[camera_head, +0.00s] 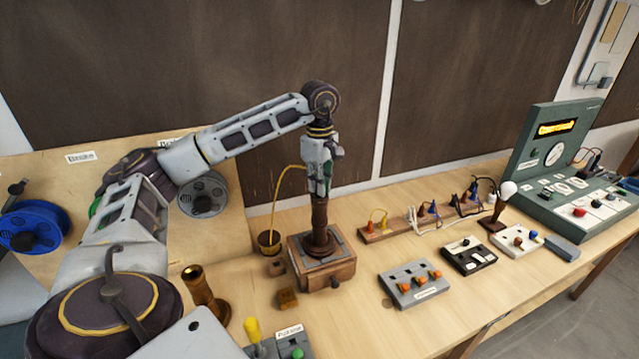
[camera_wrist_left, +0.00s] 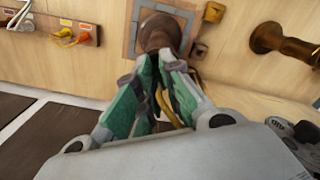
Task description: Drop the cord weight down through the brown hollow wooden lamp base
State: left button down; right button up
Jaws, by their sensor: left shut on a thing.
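The brown wooden lamp base (camera_head: 320,228) stands upright on a square wooden stand (camera_head: 334,273). It also shows in the wrist view (camera_wrist_left: 162,32). My left gripper (camera_head: 319,192) is right above its top, pointing down, with its fingers shut on the yellow cord. The fingers also show in the wrist view (camera_wrist_left: 166,82). The yellow cord (camera_head: 277,195) arches from the gripper down to a brown cup (camera_head: 269,243) left of the stand. The cord weight is hidden by the fingers or the base. I cannot tell whether it is inside the base's opening. My right gripper is not in view.
A brass-brown turned piece (camera_head: 204,292) stands at the front left, near small wooden blocks (camera_head: 287,298). A wooden strip with plugs (camera_head: 420,222), switch boxes (camera_head: 414,283) and a green tester (camera_head: 556,205) are to the right. Blue cord spool (camera_head: 45,222) at left.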

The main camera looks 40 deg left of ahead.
pick_arm(q)
jog(key=c, duration=1.5)
grip_release()
jog(key=shift+r, duration=5.9)
jog(key=shift+r, duration=0.1)
